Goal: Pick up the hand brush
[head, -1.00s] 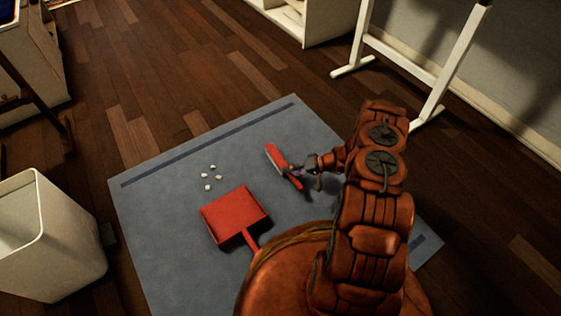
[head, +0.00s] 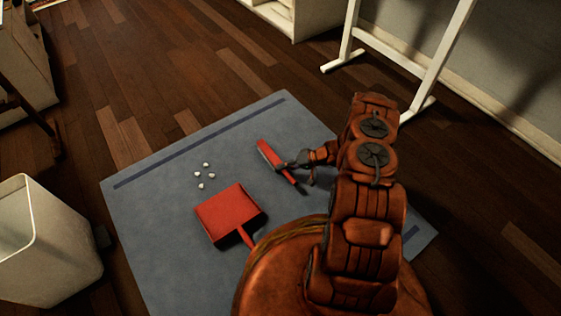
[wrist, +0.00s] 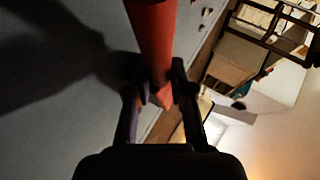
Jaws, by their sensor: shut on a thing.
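The red hand brush (head: 267,151) is in the head view, over the blue-grey mat, with its handle end toward the lower right. My gripper (head: 296,166) is shut on the brush's handle. In the wrist view the red handle (wrist: 153,40) runs down between the two dark fingers of my gripper (wrist: 154,85), one on each side. The wrist view looks tilted, with the mat on its left and the room on its right. The brush appears lifted off the mat, though the height of the gap is hard to tell.
A red dustpan (head: 229,212) lies on the mat (head: 150,225), left of my arm. Several small white bits (head: 199,176) lie above it. A white bin (head: 45,245) stands at the left. A white stand (head: 395,60) is at the upper right. Wooden floor between is open.

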